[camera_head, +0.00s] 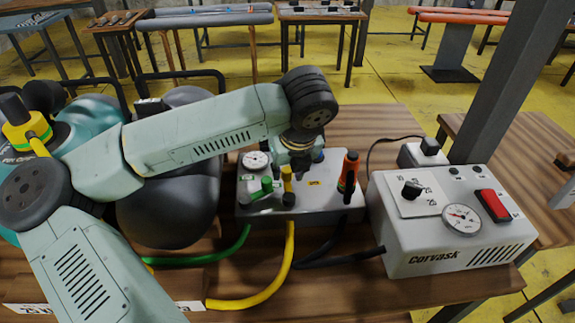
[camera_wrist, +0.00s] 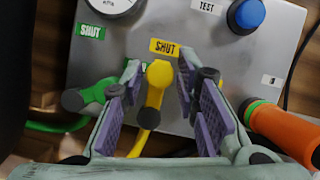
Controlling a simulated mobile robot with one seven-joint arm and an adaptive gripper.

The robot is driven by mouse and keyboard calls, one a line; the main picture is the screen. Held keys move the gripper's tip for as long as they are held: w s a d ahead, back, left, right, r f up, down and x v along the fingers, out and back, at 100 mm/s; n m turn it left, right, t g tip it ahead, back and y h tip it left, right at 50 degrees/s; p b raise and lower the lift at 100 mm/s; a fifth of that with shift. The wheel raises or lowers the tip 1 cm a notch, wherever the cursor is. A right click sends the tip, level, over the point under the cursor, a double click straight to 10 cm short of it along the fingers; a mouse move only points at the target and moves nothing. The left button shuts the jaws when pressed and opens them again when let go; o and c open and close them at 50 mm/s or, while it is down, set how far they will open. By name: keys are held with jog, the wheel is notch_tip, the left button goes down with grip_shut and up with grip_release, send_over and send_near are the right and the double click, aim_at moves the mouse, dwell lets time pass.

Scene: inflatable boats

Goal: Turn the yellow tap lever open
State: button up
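The yellow tap lever (camera_head: 287,186) stands on a grey metal panel box (camera_head: 320,195) in the head view. In the wrist view the yellow lever (camera_wrist: 156,85) lies between the two purple-padded fingers of my gripper (camera_wrist: 160,78). The fingers are apart, with visible gaps on both sides of the lever. A yellow SHUT label (camera_wrist: 164,47) lies just beyond the lever's rounded top. In the head view my gripper (camera_head: 300,162) hangs over the box, and its fingers are partly hidden by the wrist.
A green lever (camera_wrist: 95,94) is close left of my fingers, with a green SHUT label (camera_wrist: 90,31). An orange handle (camera_wrist: 283,130) is at right. A blue button (camera_wrist: 245,15) is beyond. The Corvask box (camera_head: 445,220) stands right; yellow and green hoses run forward.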

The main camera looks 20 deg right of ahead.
jog(key=shift+f, duration=0.1)
jog(key=shift+c, duration=0.5)
grip_shut()
jog(key=shift+f+b, duration=0.1)
jog(key=shift+b, duration=0.45)
jog(key=m+b, duration=0.1)
jog(key=b, duration=0.3)
jog(key=shift+d+f+h, duration=0.3)
jog(key=m+b, duration=0.1)
jog(key=b, duration=0.2)
jog(key=shift+s+d+m+h, duration=0.15)
jog(key=shift+d+m+h, duration=0.15)
jog(key=shift+m, duration=0.1)
jog(key=m+b, duration=0.1)
jog(key=s+m+h+b, duration=0.1)
jog(key=m+b, duration=0.1)
jog(key=d+m+g+b, duration=0.1)
jog(key=shift+s+d+r+h, duration=0.1)
jog(key=shift+s+r+h, duration=0.05)
jog(key=shift+r+h, duration=0.15)
jog(key=shift+s+d+r+m+g+h+b, duration=0.15)
jog(key=shift+s+m+g+b, duration=0.15)
jog(key=shift+m, duration=0.55)
jog(key=shift+s+d+f+m+g+h+b, duration=0.15)
jog(key=shift+s+m+g+h+b, duration=0.15)
jog(key=shift+m, duration=0.6)
jog(key=shift+s+d+r+m+g+h+b, duration=0.1)
jog(key=shift+s+d+r+m+g+b, duration=0.2)
jog(key=shift+m, duration=0.55)
jog(key=shift+a+f, duration=0.15)
